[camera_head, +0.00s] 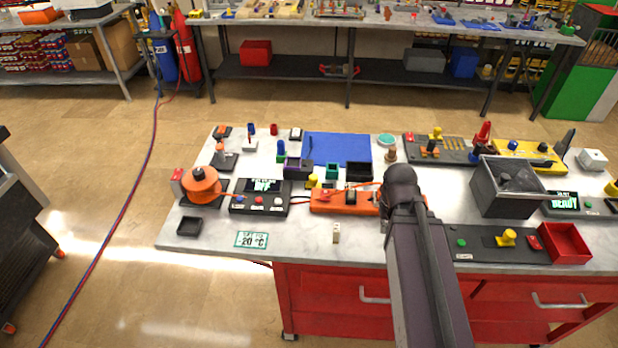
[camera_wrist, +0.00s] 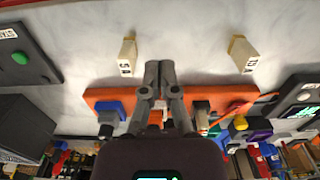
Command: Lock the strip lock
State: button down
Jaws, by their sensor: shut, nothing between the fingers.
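The orange power strip (camera_head: 330,207) lies near the front edge of the table, left of my arm, which hides its right end. It also shows in the wrist view (camera_wrist: 100,95), with a blue part (camera_wrist: 112,110) and a dark part on it. I cannot tell which part is the lock. My gripper (camera_wrist: 158,70) is shut and empty, its fingers over the middle of the strip. I cannot tell if they touch it. In the head view my arm mostly hides the gripper.
Two small beige labelled blocks (camera_wrist: 127,55) (camera_wrist: 243,53) stand near the strip. A display box (camera_head: 260,196) and an orange reel (camera_head: 201,186) are on its left. A grey bin (camera_head: 500,190) is on the right.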

jog(key=shift+a, duration=0.3)
jog(key=w+a+n+t+h+b, duration=0.2)
jog(key=w+a+n, duration=0.3)
jog(key=a+n, duration=0.4)
jog(key=w+a+n+t+h+b, duration=0.1)
jog(key=w+a+n+t+h, duration=0.1)
jog(key=w+a+n, duration=0.3)
jog(key=w+a+n+t+h+b, duration=0.2)
jog(key=w+a+n, duration=0.4)
jog(key=a+n, duration=0.6)
jog(key=shift+a+f+n+b, duration=0.2)
jog(key=shift+a+n+b, duration=0.15)
jog(key=shift+a, duration=2.2)
jog(key=shift+w+d+f, duration=0.1)
jog(key=shift+w+f, duration=0.05)
